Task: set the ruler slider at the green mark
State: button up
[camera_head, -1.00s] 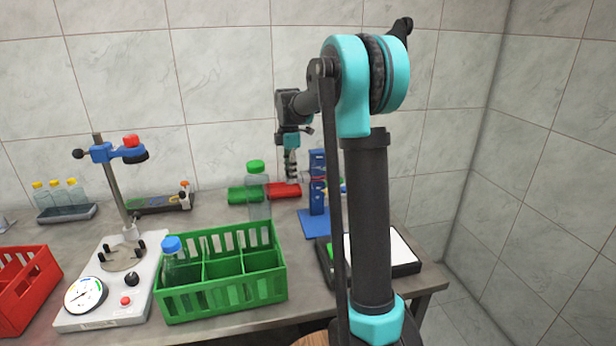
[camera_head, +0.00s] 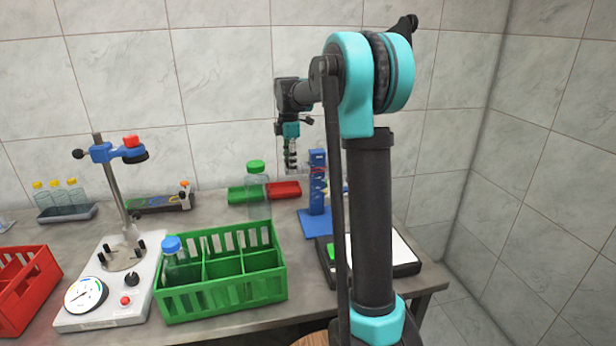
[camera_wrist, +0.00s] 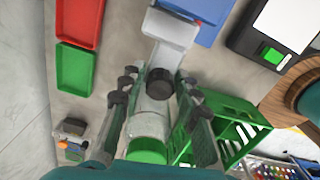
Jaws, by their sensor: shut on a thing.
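The ruler stand (camera_head: 317,190) is a blue upright on a blue foot, standing on the table in the head view. Its slider is a pale arm (camera_wrist: 170,27) with a dark round knob (camera_wrist: 158,84), seen in the wrist view. My gripper (camera_head: 291,166) is just left of the upright, pointing down. In the wrist view its two fingers (camera_wrist: 159,78) are closed around the knob. A thin red line shows on the upright at about the slider's height. I cannot make out the green mark in either view.
A green-capped bottle (camera_head: 257,190) stands left of my gripper. A green crate (camera_head: 222,290) with a blue-capped bottle is in front. Red (camera_head: 285,190) and green (camera_head: 242,194) trays lie behind. A dark device with a white panel (camera_head: 400,249) is right of the stand.

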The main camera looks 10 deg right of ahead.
jog(key=o, duration=0.8)
jog(key=shift+r, duration=0.1)
jog(key=shift+r, duration=3.95)
